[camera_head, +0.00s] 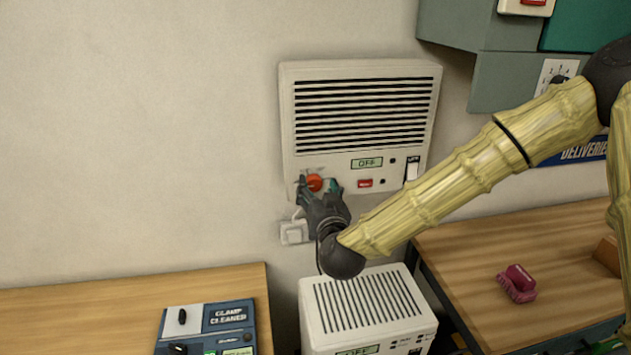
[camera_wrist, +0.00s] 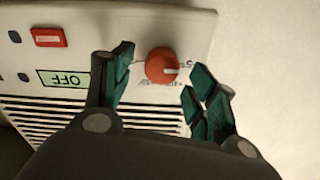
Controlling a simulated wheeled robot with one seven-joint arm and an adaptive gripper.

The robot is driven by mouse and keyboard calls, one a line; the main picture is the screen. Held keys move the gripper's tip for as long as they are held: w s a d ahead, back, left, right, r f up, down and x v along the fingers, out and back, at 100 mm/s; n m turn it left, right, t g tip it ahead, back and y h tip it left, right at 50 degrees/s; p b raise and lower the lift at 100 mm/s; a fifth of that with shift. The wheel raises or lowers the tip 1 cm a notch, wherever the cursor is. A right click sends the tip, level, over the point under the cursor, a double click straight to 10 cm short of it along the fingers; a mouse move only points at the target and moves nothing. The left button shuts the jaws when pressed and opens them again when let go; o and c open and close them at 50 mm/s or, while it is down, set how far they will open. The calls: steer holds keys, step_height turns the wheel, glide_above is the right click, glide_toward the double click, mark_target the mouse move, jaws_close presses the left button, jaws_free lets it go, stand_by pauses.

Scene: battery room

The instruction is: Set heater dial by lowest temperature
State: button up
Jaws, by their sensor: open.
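A white wall heater (camera_head: 288,130) with black louvres hangs on the wall in the head view. Its display (camera_head: 367,162) reads OFF. The orange-red round dial (camera_head: 314,182) is at its lower left, partly hidden by my gripper (camera_head: 318,187). In the wrist view, the dial (camera_wrist: 162,66) has a pale pointer mark, and the printing around it is too small to read. My gripper (camera_wrist: 160,82) is open, its green-padded fingers on either side of the dial with gaps between. The heater's display also shows upside down in the wrist view (camera_wrist: 64,79).
A red button (camera_head: 365,183) and a black-and-white switch (camera_head: 412,168) are right of the dial. A wall plug (camera_head: 293,233) is below. A second white louvred unit (camera_head: 315,312) stands beneath.

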steer(key=shift+w+a, duration=0.25)
steer(key=shift+w, duration=0.75)
steer(key=c, duration=1)
steer(key=shift+c, duration=0.2)
